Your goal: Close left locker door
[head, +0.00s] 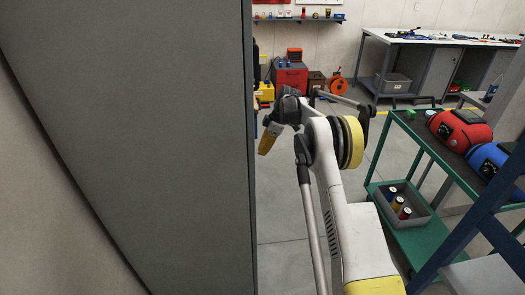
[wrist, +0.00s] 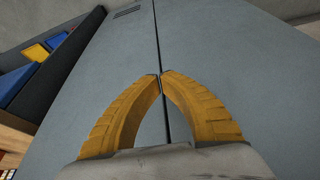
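A tall grey locker (head: 150,120) fills the left of the head view, showing one broad flat panel; its front is hidden there. In the wrist view, two grey locker doors meet at a dark vertical seam. The left locker door (wrist: 90,85) has vent slots near its top and looks closed or nearly closed; a small gap cannot be ruled out. The right locker door (wrist: 235,60) lies across the seam. My gripper (wrist: 160,76) has its yellow fingertips together at the seam, with nothing visible between them; contact is unclear. It also shows beyond the locker's edge in the head view (head: 266,146).
A green cart (head: 430,238) with red (head: 460,128) and blue (head: 492,160) machines stands to my arm's right. A workbench (head: 430,40) and red equipment (head: 290,78) stand at the back. Blue and yellow items (wrist: 36,52) sit left of the locker. Floor between is clear.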

